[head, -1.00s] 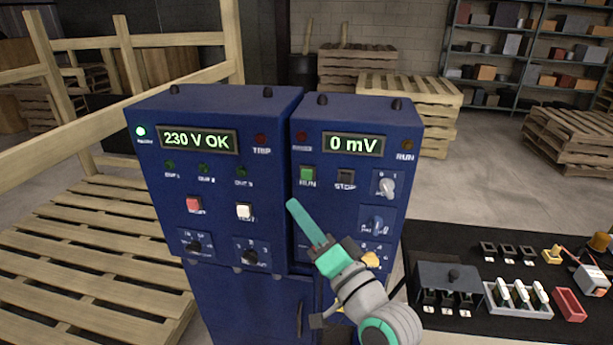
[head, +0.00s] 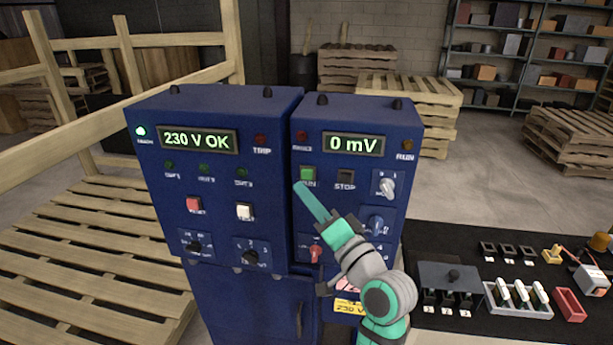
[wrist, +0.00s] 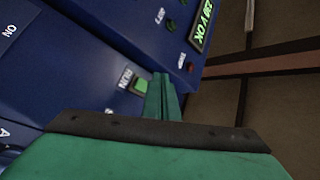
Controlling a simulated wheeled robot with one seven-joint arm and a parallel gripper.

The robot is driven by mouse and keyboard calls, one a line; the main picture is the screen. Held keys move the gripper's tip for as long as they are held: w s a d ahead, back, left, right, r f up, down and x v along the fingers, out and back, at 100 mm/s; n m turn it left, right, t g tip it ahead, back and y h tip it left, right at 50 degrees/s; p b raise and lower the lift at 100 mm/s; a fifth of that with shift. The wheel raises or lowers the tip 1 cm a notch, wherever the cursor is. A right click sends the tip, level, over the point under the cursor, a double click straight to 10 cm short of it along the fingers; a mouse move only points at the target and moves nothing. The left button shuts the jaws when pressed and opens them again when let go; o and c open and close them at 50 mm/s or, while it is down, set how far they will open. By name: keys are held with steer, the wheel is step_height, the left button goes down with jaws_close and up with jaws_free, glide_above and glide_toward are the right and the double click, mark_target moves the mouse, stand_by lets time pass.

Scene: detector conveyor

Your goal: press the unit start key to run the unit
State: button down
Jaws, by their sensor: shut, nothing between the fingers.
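The green RUN key (head: 307,174) sits on the right blue unit (head: 408,135), below its "0 mV" display (head: 353,145). A dark STOP key (head: 345,177) is to its right. My gripper (head: 298,187) is shut and empty, its fingertips just below and left of the RUN key and partly over its label. In the wrist view the green key (wrist: 141,86) shows just left of the shut fingers (wrist: 161,78). I cannot tell whether the fingertips touch the panel. The RUN lamp (head: 408,145) at the upper right looks dull amber.
The left blue unit (head: 222,105) shows "230 V OK", with a lit green lamp (head: 140,132), a red key (head: 194,204) and a white key (head: 244,211). A black bench (head: 470,255) with parts stands at the right.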

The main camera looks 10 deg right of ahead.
steer(key=shift+w+d, duration=0.25)
steer(key=shift+w, duration=0.35)
steer(key=shift+w+d, duration=0.2)
steer(key=shift+w, duration=0.4)
steer(key=shift+w, duration=0.15)
stand_by(1.1)
steer(key=shift+w+d, duration=0.15)
steer(key=shift+w, duration=0.1)
steer(key=shift+w+d, duration=0.15)
steer(key=shift+w, duration=0.3)
stand_by(0.8)
stand_by(0.4)
steer(key=shift+s+a, duration=0.3)
steer(key=shift+s, duration=0.55)
steer(key=s, duration=0.1)
steer(key=s+a, duration=0.1)
steer(key=s, duration=0.2)
steer(key=shift+s+a, duration=0.35)
